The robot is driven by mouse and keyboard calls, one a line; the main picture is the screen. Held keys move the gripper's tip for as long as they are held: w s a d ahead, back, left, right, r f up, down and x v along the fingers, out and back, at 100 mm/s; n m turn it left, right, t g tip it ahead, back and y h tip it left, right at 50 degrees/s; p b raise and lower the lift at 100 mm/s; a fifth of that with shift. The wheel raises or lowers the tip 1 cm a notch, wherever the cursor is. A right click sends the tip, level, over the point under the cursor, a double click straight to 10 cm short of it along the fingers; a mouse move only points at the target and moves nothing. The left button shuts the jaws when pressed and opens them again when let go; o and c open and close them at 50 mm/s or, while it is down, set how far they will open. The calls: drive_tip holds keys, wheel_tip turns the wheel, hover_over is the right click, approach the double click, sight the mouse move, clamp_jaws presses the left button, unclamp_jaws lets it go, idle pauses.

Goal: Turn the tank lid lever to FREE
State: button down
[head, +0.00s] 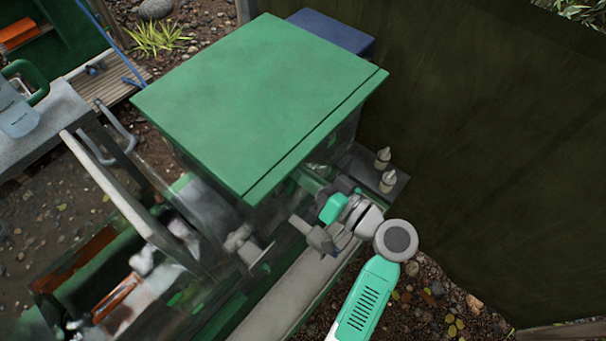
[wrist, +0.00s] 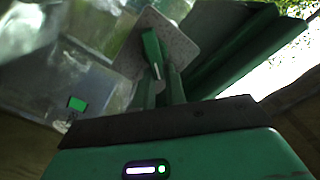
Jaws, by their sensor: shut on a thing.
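The tank's flat green lid (head: 255,95) is closed over a clear-walled tank in the head view. In the wrist view, the green tank lid lever (wrist: 151,46) stands in front of a pale grey plate (wrist: 185,47) on the tank's side. My gripper (wrist: 160,83) is shut on the lever, with its two green fingers reaching up to it. In the head view my gripper (head: 312,184) is at the tank's right side, just under the lid's edge. The lever is hard to make out there. No FREE marking is readable in either view.
A dark wall (head: 470,140) stands close behind and right of the tank. Two small pale-tipped fittings (head: 386,170) sit on a ledge beside my wrist. The metal-framed sluice (head: 130,210) lies to the left. A water jug (head: 18,110) stands at far left.

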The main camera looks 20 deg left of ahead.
drive_tip(key=m+p, duration=0.1)
drive_tip(key=m, duration=0.2)
drive_tip(key=f+m+p, duration=0.1)
drive_tip(key=m, duration=0.2)
drive_tip(key=w+f+m+p, duration=0.1)
drive_tip(key=m, duration=0.3)
drive_tip(key=shift+d, duration=0.1)
drive_tip(key=shift+p, duration=0.3)
idle(0.3)
drive_tip(key=c, duration=1.4)
unclamp_jaws()
drive_tip(key=shift+c, duration=0.2)
drive_tip(key=shift+s+d, duration=0.1)
drive_tip(key=b+v, duration=0.1)
drive_tip(key=v, duration=0.6)
drive_tip(key=shift+d, duration=0.35)
